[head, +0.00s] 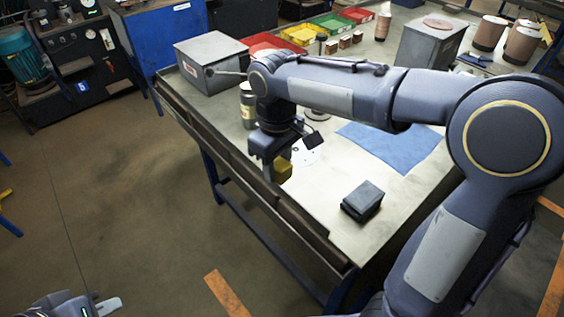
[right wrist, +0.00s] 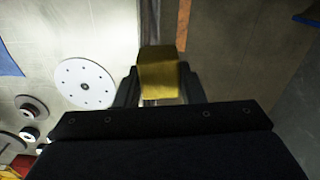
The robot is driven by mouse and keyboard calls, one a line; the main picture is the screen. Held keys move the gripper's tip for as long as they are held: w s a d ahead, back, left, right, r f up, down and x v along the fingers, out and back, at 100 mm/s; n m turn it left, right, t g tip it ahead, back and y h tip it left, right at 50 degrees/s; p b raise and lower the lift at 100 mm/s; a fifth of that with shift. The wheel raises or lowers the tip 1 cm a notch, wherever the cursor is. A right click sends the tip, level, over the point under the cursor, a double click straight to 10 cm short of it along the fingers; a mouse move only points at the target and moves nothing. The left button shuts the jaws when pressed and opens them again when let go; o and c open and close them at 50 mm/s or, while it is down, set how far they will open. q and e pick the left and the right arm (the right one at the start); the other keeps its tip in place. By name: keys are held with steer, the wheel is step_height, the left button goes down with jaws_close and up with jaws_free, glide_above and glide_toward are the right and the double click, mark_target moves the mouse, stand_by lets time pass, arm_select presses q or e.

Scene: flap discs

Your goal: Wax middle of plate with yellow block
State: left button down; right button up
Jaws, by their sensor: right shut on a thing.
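The yellow block (head: 282,170) is held in my right gripper (head: 275,160), which is shut on it above the left edge of the workbench. The block also shows between the two fingers in the right wrist view (right wrist: 158,76). The plate, a white disc with small holes around its rim and a dark centre hole (right wrist: 85,84), lies flat on the bench in the right wrist view, to the left of the block and apart from it. In the head view the plate (head: 304,153) is partly hidden by my right arm. My left gripper (head: 95,306) is at the bottom left over the floor, only partly in view.
A dark block (head: 362,201) lies on the bench (head: 330,225) near a blue cloth (head: 400,148). A can (head: 247,105), a grey box (head: 211,62), and red, green and yellow trays (head: 302,35) stand farther back. Smaller discs (right wrist: 32,108) lie beyond the plate.

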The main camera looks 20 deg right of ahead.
steer(key=o, duration=0.4)
steer(key=c, duration=0.3)
steer(key=w+d+p, duration=0.1)
steer(key=d, duration=0.3)
steer(key=w+d+p, duration=0.1)
steer(key=w+d, duration=0.1)
steer(key=d, duration=0.3)
steer(key=w+d+p, duration=0.1)
steer(key=d, duration=0.3)
steer(key=shift+w+d, duration=0.2)
steer(key=shift+w, duration=0.15)
steer(key=b, duration=0.8)
glide_toward(319, 182)
steer(key=shift+f, duration=2.75)
steer(key=shift+f, duration=0.55)
steer(key=o, duration=0.4)
steer(key=shift+o, duration=0.7)
